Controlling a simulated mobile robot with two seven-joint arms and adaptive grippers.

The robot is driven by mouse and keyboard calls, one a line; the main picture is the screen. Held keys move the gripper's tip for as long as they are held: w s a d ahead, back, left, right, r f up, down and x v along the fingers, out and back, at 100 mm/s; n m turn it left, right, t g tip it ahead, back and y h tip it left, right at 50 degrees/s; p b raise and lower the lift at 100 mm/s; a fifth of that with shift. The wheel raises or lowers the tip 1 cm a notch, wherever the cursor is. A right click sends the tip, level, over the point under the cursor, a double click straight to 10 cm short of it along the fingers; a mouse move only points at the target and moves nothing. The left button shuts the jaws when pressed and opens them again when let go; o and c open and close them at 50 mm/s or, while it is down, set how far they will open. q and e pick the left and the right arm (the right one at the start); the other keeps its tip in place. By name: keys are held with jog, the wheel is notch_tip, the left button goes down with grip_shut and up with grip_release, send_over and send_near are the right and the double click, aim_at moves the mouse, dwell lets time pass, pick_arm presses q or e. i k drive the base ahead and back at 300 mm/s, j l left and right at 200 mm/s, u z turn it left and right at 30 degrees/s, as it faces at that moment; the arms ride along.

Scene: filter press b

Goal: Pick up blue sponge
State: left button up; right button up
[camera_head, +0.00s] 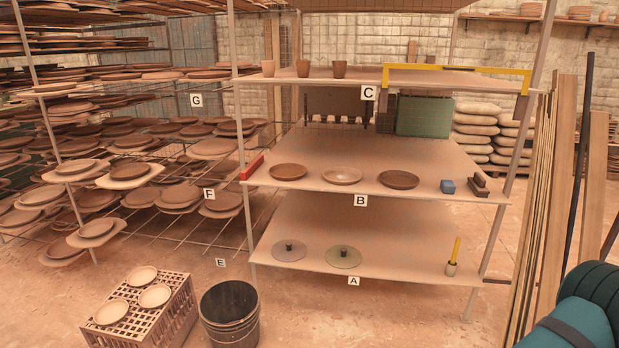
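Nothing covers the sponge. Neither of my grippers shows in the view.
Wooden planks (540,200) lean at the right. A black bucket (230,313) and a crate (148,318) stand on the floor.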

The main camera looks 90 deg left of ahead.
aim_at(447, 187)
jog(key=u, duration=2.75)
